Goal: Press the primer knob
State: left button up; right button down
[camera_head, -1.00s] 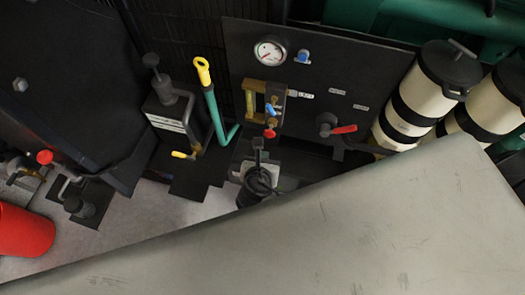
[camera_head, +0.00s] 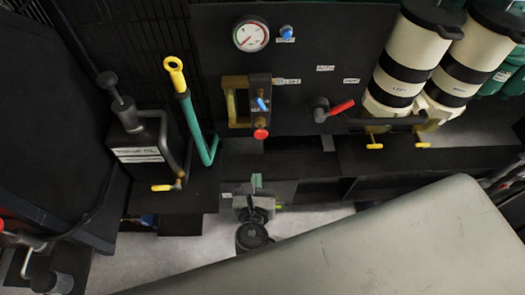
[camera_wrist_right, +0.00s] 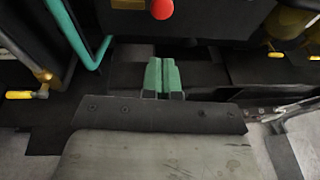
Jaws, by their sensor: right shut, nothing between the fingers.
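I cannot tell for certain which part is the primer knob. A blue knob (camera_head: 287,32) and a red knob (camera_head: 261,134) are on the dark panel (camera_head: 300,95). The red knob also shows at the top of the right wrist view (camera_wrist_right: 162,9). My right gripper (camera_head: 256,182) is below the panel, apart from these knobs. Its green fingertips (camera_wrist_right: 162,76) are together and empty. My left gripper is not in view.
A teal lever with a yellow end (camera_head: 188,105) rises between box and panel. A gauge (camera_head: 250,34) and a red-handled valve (camera_head: 335,110) are on the panel. Cream canisters (camera_head: 403,60) stand at the right. A large grey surface (camera_head: 400,245) fills the lower right.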

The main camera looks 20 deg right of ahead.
send_near(261, 136)
jog(key=p+x, duration=0.1)
jog(key=x, duration=0.5)
jog(key=shift+w+f, duration=0.3)
jog(key=shift+w, duration=0.05)
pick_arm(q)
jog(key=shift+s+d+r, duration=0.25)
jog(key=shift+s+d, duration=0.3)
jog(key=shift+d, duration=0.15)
pick_arm(e)
jog(key=shift+w+d, duration=0.15)
jog(key=shift+w, duration=0.15)
